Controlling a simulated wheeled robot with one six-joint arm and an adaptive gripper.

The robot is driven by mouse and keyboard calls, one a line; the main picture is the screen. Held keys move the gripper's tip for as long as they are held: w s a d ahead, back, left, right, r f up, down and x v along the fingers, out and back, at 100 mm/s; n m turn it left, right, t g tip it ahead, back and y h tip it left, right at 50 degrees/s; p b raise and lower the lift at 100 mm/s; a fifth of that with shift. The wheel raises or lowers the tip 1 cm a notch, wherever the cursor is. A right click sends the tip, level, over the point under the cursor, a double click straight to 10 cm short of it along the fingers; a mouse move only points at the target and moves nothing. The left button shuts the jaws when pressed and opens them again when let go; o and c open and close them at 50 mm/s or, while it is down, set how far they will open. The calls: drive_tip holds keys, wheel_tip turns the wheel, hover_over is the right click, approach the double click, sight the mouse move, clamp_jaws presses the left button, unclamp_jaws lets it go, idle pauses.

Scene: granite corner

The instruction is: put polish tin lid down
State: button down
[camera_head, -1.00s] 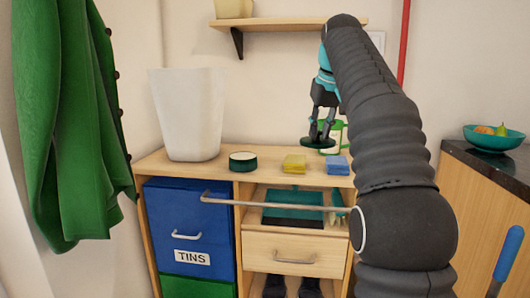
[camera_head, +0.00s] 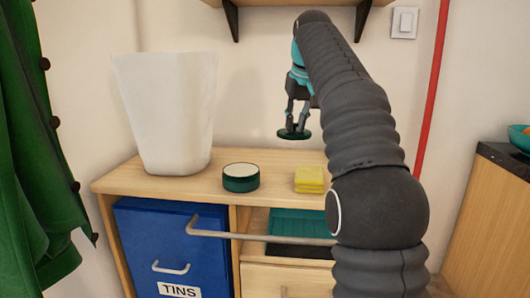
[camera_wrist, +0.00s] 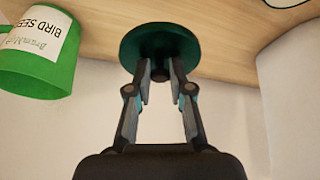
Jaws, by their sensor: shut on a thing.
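My gripper (camera_head: 299,112) is shut on the polish tin lid (camera_head: 294,134), a flat dark green disc. It holds the lid in the air above the back of the wooden cabinet top (camera_head: 270,187), clear of the surface. In the wrist view both fingertips (camera_wrist: 160,74) close on the lid (camera_wrist: 160,36). A round dark green tin (camera_head: 241,178) with a pale top stands on the cabinet to the lower left of the lid. Part of a round rim, likely this tin (camera_wrist: 287,3), shows at the wrist view's top edge.
A tall white bin (camera_head: 168,115) stands at left on the cabinet. A yellow sponge (camera_head: 309,180) lies right of the tin. A green bird seed container (camera_wrist: 35,75) is near the lid in the wrist view. A metal rail (camera_head: 265,238) crosses in front.

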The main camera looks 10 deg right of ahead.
drive_tip(key=w+a+f, duration=0.1)
drive_tip(key=a, duration=0.1)
drive_tip(key=w+a+f, duration=0.3)
drive_tip(key=a+f, duration=0.1)
drive_tip(key=shift+w+a, duration=0.2)
drive_tip(key=shift+w, duration=0.15)
drive_tip(key=shift+f+b, duration=0.65)
drive_tip(key=shift+f, duration=1.3)
drive_tip(key=shift+f, duration=0.2)
drive_tip(key=c, duration=1)
unclamp_jaws()
drive_tip(key=shift+c, duration=0.2)
drive_tip(key=shift+r, duration=0.1)
drive_tip(key=p+v, duration=0.1)
drive_tip(key=v, duration=1.1)
drive_tip(key=shift+r, duration=0.15)
